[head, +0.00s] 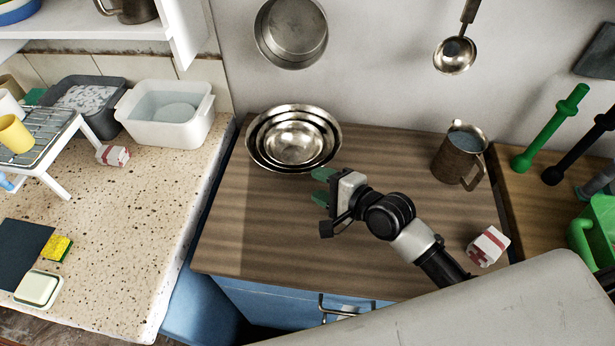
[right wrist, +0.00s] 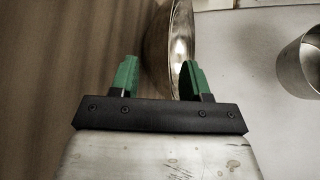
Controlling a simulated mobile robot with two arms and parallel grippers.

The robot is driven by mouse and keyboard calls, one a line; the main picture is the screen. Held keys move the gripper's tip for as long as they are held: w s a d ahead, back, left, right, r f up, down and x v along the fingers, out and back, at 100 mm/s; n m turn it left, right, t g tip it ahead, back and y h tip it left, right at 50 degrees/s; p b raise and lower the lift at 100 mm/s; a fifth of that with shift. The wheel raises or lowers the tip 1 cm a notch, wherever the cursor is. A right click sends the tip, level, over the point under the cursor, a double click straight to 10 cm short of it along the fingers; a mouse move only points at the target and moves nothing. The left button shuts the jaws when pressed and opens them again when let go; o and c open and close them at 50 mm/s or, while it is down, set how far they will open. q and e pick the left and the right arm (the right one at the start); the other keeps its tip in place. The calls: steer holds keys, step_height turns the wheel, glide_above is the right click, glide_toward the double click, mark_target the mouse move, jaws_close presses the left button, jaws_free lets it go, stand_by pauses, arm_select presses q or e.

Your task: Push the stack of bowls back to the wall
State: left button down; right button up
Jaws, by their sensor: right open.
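The stack of nested steel bowls (head: 294,140) stands on the brown wooden worktop (head: 350,250), near its back left corner and close to the wall (head: 370,70). My right gripper (head: 320,186) is open, with green fingers, just in front of the stack at its front right. In the right wrist view the bowl's curved side (right wrist: 158,45) shows beyond and between the two open fingers (right wrist: 158,78). I cannot tell whether a fingertip touches the bowl. Nothing is held. My left gripper is not in view.
A brown jug (head: 457,158) stands at the back right of the worktop. A red and white carton (head: 488,246) is at the front right. A pan (head: 291,32) and a ladle (head: 455,55) hang on the wall. A speckled counter (head: 140,230) lies left.

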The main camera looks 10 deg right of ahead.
steer(key=v, duration=0.5)
stand_by(0.5)
